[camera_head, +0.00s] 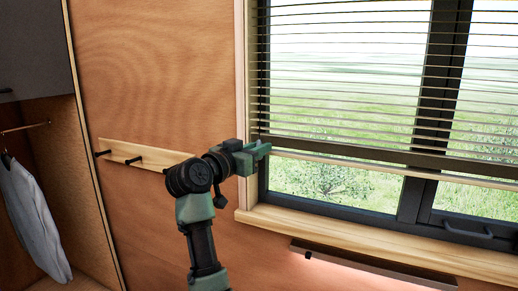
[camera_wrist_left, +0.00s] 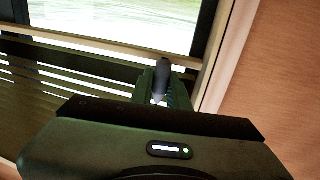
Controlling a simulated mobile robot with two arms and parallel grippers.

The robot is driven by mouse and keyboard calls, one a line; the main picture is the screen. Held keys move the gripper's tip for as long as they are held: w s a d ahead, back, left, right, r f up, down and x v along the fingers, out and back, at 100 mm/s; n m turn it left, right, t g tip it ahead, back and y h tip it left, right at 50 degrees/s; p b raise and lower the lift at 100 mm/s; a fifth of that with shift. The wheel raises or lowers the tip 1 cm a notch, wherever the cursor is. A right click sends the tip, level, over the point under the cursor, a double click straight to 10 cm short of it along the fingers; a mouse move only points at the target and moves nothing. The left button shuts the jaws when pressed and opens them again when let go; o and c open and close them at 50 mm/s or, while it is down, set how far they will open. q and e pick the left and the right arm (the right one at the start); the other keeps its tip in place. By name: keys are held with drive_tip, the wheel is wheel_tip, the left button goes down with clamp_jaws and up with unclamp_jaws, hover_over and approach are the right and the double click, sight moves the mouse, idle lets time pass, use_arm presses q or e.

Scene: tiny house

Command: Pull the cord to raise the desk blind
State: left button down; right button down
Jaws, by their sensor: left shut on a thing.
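The blind (camera_head: 345,100) hangs over the upper part of the window, with its pale bottom rail (camera_head: 390,172) above the sill and clear glass below it. My left gripper (camera_head: 262,149) is at the window's left frame, beside the blind's lower left edge. In the left wrist view my left gripper (camera_wrist_left: 166,95) is shut on a dark, slim cord handle (camera_wrist_left: 162,72), which stands out between its fingers. The cord's thin line cannot be made out. The slats (camera_wrist_left: 60,105) show to the left in that view. My right gripper is not in view.
The wooden window sill (camera_head: 370,243) lies below the gripper, with a dark narrow shelf (camera_head: 370,263) under it. A peg rail (camera_head: 140,156) is on the wall behind my arm. A grey shirt (camera_head: 33,220) hangs in the closet at left.

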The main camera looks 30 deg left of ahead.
use_arm(q)
wheel_tip(320, 180, down, 18)
drive_tip(key=b, duration=1.3)
drive_tip(key=shift+r, duration=0.1)
drive_tip(key=c, duration=1.4)
unclamp_jaws()
drive_tip(key=shift+w, duration=0.1)
drive_tip(key=shift+o, duration=0.2)
drive_tip(key=s+a+b, duration=0.1)
drive_tip(key=s+b, duration=0.1)
drive_tip(key=s, duration=0.5)
drive_tip(key=shift+s+b, duration=0.35)
drive_tip(key=shift+s, duration=0.05)
